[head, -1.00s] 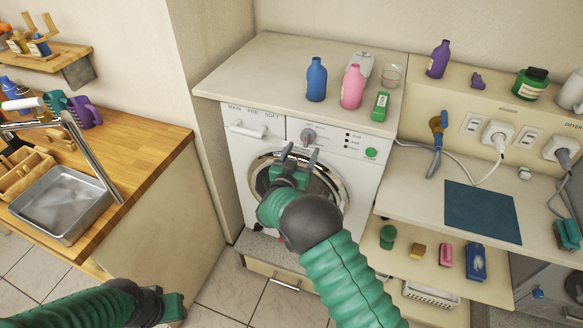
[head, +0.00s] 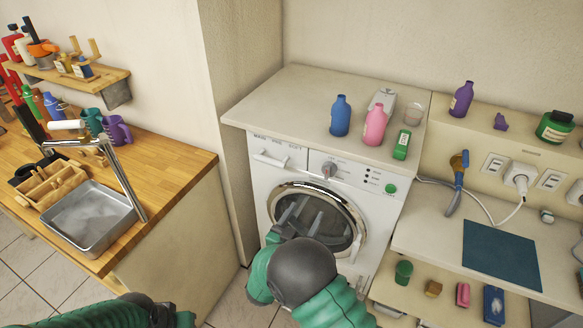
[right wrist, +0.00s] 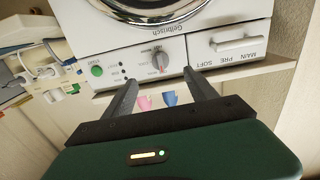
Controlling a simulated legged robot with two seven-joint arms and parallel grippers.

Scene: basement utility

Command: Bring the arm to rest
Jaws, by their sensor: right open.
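My right gripper (head: 299,212) is open and empty in front of the washing machine's round door (head: 318,222) in the head view. In the right wrist view its two fingers (right wrist: 158,97) stand apart with nothing between them, and the machine's control panel (right wrist: 150,65) shows upside down beyond them. My left arm (head: 120,312) comes in low at the bottom left of the head view. Its fingertips are not clearly visible. The washing machine (head: 265,190) has its door closed, and its detergent drawer (head: 275,155) is shut.
Blue (head: 340,116) and pink (head: 374,125) bottles and a green box (head: 401,146) stand on the machine's top. A wooden counter with a metal sink (head: 90,215) is at left. A shelf with a dark mat (head: 500,254) is at right. Tiled floor shows between counter and machine.

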